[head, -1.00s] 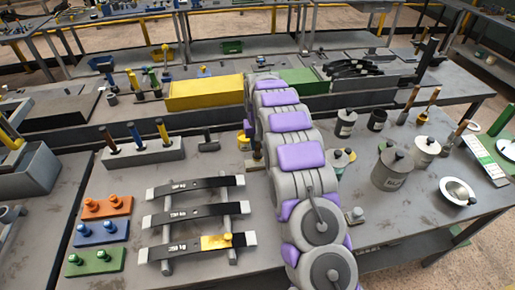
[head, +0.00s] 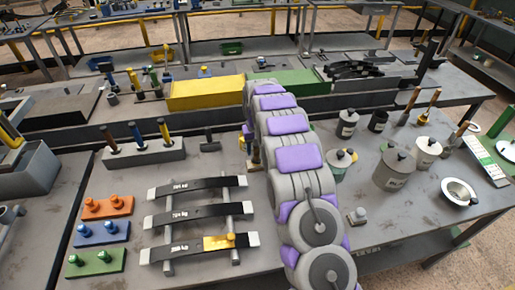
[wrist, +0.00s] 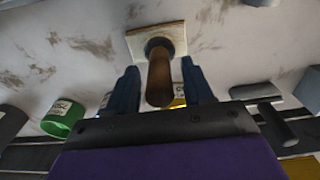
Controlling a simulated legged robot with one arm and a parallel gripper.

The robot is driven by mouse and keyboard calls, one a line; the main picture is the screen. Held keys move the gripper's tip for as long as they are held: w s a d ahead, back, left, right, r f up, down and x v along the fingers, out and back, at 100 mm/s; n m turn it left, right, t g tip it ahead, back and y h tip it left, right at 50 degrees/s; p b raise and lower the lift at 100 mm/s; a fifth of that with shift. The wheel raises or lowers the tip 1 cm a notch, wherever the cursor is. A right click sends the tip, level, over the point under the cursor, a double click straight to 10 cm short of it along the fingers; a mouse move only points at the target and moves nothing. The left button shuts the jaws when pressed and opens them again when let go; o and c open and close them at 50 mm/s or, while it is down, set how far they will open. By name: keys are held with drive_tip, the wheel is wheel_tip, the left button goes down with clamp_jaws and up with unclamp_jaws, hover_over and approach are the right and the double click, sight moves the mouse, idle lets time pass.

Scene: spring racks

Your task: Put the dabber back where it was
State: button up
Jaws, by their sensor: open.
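The dabber (wrist: 158,78) shows in the wrist view as a brown wooden handle with a dark collar, on a square pale piece (wrist: 157,41) against the grey bench top. My gripper (wrist: 161,76) is open, with one blue finger on each side of the handle. I cannot tell whether either finger touches it. In the head view my arm hides most of the gripper. A small brown upright piece (head: 256,156) shows at the arm's left edge and may be the dabber.
A hammer-like tool (head: 209,140) and a block with upright tools (head: 143,154) stand left. A rack of dark leaf springs (head: 195,215) lies in front of them. Pots, including a lidded grey pot (head: 394,172), and a metal bowl (head: 459,192) stand right. A yellow box (head: 205,93) stands behind.

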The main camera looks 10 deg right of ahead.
drive_tip(key=shift+a+r, duration=0.15)
drive_tip(key=shift+r, duration=0.4)
drive_tip(key=r, duration=0.3)
drive_tip(key=r+p, duration=0.1)
drive_tip(key=r, duration=0.2)
drive_tip(key=r+p, duration=0.1)
drive_tip(key=r, duration=0.3)
drive_tip(key=shift+s+d+r, duration=0.1)
drive_tip(key=shift+d, duration=0.2)
drive_tip(key=shift+a+r+p, duration=0.15)
drive_tip(key=shift+r+p, duration=0.15)
drive_tip(key=shift+r, duration=0.15)
drive_tip(key=s+r+g, duration=0.1)
drive_tip(key=s+r, duration=0.5)
drive_tip(key=s, duration=0.6)
drive_tip(key=s+r, duration=0.6)
drive_tip(key=s, duration=0.6)
drive_tip(key=s+f+g, duration=0.1)
drive_tip(key=s+f, duration=0.2)
drive_tip(key=s, duration=2.6)
drive_tip(key=shift+f, duration=0.2)
